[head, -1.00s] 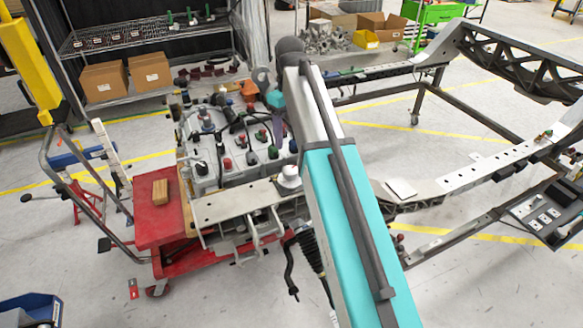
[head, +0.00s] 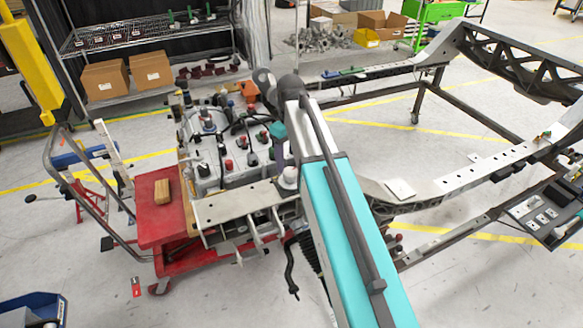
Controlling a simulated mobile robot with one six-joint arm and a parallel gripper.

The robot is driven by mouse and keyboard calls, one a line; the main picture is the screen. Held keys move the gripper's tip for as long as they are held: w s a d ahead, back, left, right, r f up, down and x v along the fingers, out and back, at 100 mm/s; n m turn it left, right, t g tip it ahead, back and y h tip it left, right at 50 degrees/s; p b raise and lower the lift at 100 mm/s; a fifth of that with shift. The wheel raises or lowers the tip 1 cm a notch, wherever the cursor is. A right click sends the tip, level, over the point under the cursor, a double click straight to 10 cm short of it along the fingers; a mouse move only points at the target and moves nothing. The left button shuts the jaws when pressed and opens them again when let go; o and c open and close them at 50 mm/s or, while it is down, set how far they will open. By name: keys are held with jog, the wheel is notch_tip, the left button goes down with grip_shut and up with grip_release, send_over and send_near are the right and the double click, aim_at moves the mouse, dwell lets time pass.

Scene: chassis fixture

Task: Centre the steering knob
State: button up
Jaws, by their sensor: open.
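A grey unit (head: 222,160) with several red, green and black knobs and fittings on top sits on the red cart, left of my arm. I cannot tell which of these, if any, is the steering knob. A red knob (head: 228,164) and a black one (head: 208,126) stand out on it. My arm crosses the middle of the view and bends over at its top. A small teal part of my arm's far end shows at the unit's right edge. My gripper's fingers are hidden behind the arm, and so is part of the unit's right side.
The red cart (head: 150,232) carries a wooden block (head: 162,190). A grey beam (head: 238,204) runs along the unit's front. The dark chassis frame (head: 500,165) extends to the right. Shelving with cardboard boxes (head: 152,70) stands behind.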

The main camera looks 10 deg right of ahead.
aim_at(291, 171)
jog(key=shift+f+p, duration=0.65)
jog(key=shift+f, duration=1.9)
jog(key=c, duration=1)
jog(key=shift+c, duration=0.2)
